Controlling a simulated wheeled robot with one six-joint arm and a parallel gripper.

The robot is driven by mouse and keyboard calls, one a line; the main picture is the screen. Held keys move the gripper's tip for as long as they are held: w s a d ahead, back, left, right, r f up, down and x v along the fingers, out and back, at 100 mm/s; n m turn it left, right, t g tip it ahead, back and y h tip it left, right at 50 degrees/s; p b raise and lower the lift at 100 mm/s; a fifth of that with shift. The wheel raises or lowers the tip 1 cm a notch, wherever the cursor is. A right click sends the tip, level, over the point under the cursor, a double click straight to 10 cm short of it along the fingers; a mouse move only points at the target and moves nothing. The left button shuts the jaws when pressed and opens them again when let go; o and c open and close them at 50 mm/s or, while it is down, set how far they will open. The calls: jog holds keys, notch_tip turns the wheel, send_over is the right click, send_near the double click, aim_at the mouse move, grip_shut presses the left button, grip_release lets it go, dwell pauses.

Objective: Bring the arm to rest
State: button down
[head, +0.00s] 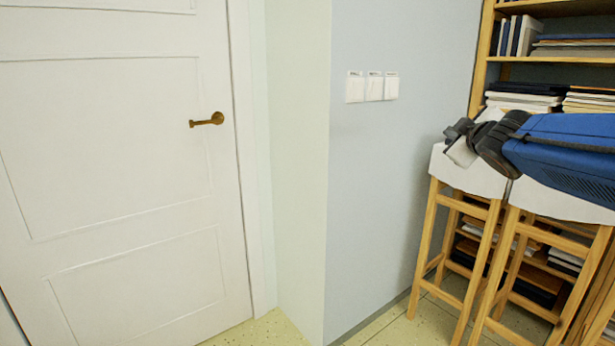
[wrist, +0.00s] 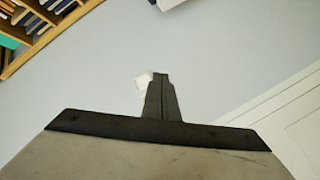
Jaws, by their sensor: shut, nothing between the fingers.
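My gripper (head: 452,131) shows at the right in the head view, at the end of my blue and black arm. It is in front of the white-topped wooden stools and the blue-grey wall. In the wrist view my gripper (wrist: 160,78) points at the wall, its dark fingers together. Nothing shows between them. The fingertips partly cover a white wall switch.
A closed white door (head: 110,160) with a brass handle (head: 207,119) is at the left. Three white switches (head: 372,87) are on the wall (head: 385,180). Tall wooden stools (head: 428,225) stand below my arm. A bookshelf (head: 540,60) is behind. Floor shows by the door.

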jog(key=s+a+f+m+g, duration=0.2)
jog(key=s+f+m+g, duration=0.1)
jog(key=s+f, duration=0.8)
jog(key=s+a+f+m+g+y, duration=0.1)
jog(key=s+a+f+m+g, duration=0.1)
jog(key=s+f, duration=0.9)
jog(key=s+a+f+m+g+y, duration=0.1)
jog(key=s+a+f+m+g, duration=0.2)
jog(key=s+f+g, duration=0.3)
jog(key=s+f+m, duration=0.1)
jog(key=s+f, duration=0.3)
jog(key=s, duration=0.2)
jog(key=shift+s+f+g, duration=0.25)
jog(key=shift+f+g, duration=0.05)
jog(key=shift+f, duration=0.1)
